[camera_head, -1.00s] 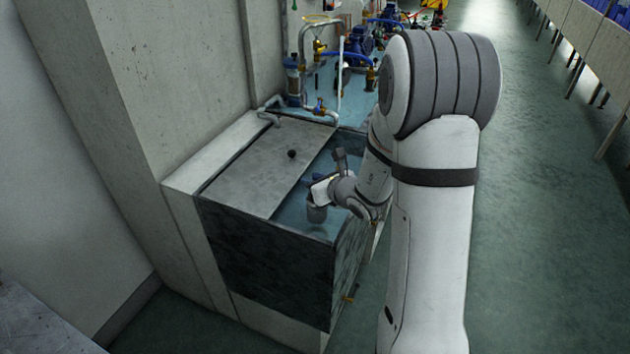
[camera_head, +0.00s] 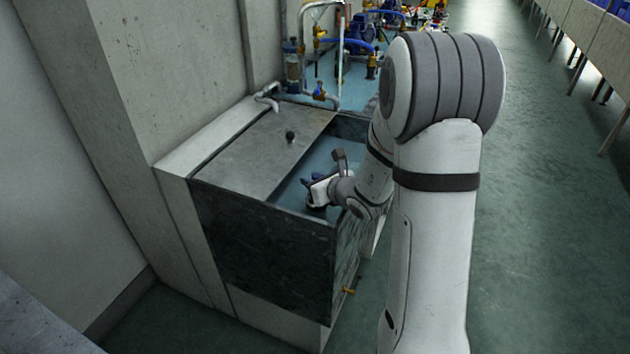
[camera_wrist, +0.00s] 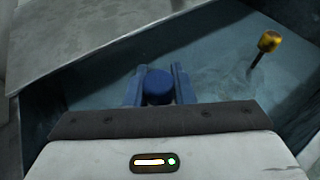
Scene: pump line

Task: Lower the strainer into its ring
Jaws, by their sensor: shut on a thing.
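My gripper (camera_head: 312,189) is over the open right part of the tank (camera_head: 262,222). In the wrist view, its two blue fingers (camera_wrist: 158,76) are shut on a round blue knob, which I take as the top of the strainer (camera_wrist: 158,90). Below the knob the strainer's body is hidden by my gripper, and in the head view the tank's front wall and my wrist hide most of it. I cannot see the ring in either view, nor tell whether the strainer touches it.
A yellow-topped rod (camera_wrist: 269,42) stands in the water right of my fingers. Pipes and blue pumps (camera_head: 360,30) stand behind. The floor at right is clear.

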